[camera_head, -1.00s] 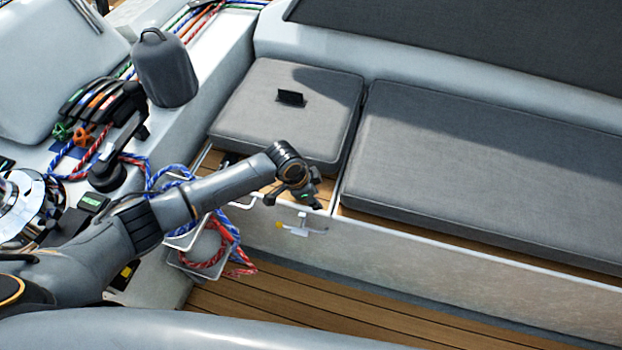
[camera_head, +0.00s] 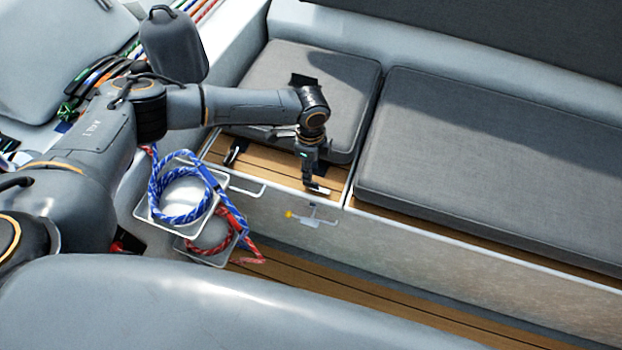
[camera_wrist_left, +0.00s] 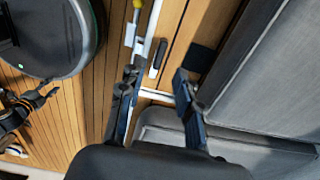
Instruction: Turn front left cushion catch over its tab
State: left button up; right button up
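The small grey cushion (camera_head: 330,85) lies on the wooden ledge (camera_head: 275,168) of the seat. A small dark catch (camera_wrist_left: 158,58) stands on the ledge near its white front edge. A dark square tab (camera_wrist_left: 200,57) shows at the edge of the small cushion (camera_wrist_left: 268,65). My left gripper (camera_head: 312,180) points down over the ledge near its right end. In the wrist view my left gripper (camera_wrist_left: 155,85) has its fingers spread, with the catch just beyond the gap and apart from them. A dark gripper (camera_wrist_left: 35,98), seemingly my right, shows at the far left; its finger state is unclear.
A second dark catch (camera_head: 235,152) is on the ledge further left. The larger grey cushion (camera_head: 490,160) lies right of a white divider. A latch with a yellow end (camera_head: 312,216) is on the front wall. Coiled blue rope (camera_head: 180,190) hangs left of the ledge.

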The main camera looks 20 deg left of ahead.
aim_at(316, 187)
pick_arm(q)
notch_tip(316, 187, down, 6)
jog(key=shift+f, duration=0.15)
jog(key=shift+c, duration=0.2)
grip_shut()
